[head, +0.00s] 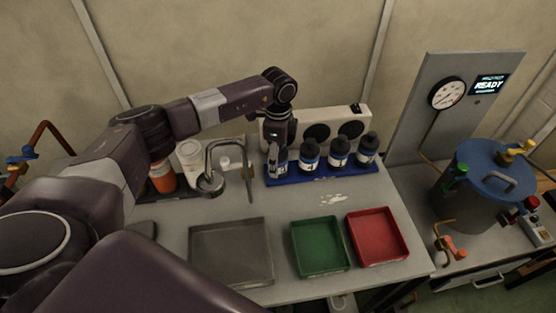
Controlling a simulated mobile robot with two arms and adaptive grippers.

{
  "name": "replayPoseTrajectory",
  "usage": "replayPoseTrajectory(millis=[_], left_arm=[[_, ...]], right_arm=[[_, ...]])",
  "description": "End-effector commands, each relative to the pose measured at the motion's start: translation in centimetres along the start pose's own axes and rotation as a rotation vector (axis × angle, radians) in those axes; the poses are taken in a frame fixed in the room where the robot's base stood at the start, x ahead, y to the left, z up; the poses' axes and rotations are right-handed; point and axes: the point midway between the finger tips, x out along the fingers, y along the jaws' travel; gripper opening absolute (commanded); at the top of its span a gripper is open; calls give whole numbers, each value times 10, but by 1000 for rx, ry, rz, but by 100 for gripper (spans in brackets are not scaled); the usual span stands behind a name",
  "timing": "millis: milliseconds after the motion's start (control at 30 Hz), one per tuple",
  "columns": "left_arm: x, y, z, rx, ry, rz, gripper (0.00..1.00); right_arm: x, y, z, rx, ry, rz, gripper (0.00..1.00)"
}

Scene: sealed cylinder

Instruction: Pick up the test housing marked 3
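Several dark housings with dark caps and blue-and-white labels stand upright in a row in a blue rack (322,175) at the back of the table. Those clear of the gripper are one left of the middle (310,157), one right of it (339,154) and the rightmost (367,150). Their marks are too small to read. My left gripper (277,158) points down at the leftmost housing (281,168) and partly hides it. I cannot tell whether its fingers are open or touch the housing. My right gripper is not in view.
Grey (231,252), green (319,246) and red (377,237) trays lie along the front of the table. A blue-lidded vessel (480,190) stands right, beside a gauge panel reading READY (489,85).

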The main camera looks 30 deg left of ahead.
Motion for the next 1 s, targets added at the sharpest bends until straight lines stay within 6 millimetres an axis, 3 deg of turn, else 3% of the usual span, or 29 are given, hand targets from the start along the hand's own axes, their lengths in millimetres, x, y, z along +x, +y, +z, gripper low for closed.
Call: replayPoseTrajectory(millis=[67,567,1000], left_arm=[[0,0,0,0,0,0,61],[-1,0,0,0,0,0,6],[-11,-2,-1,0,3,-4,4]], right_arm=[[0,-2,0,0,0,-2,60],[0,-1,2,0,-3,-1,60],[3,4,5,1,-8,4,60]])
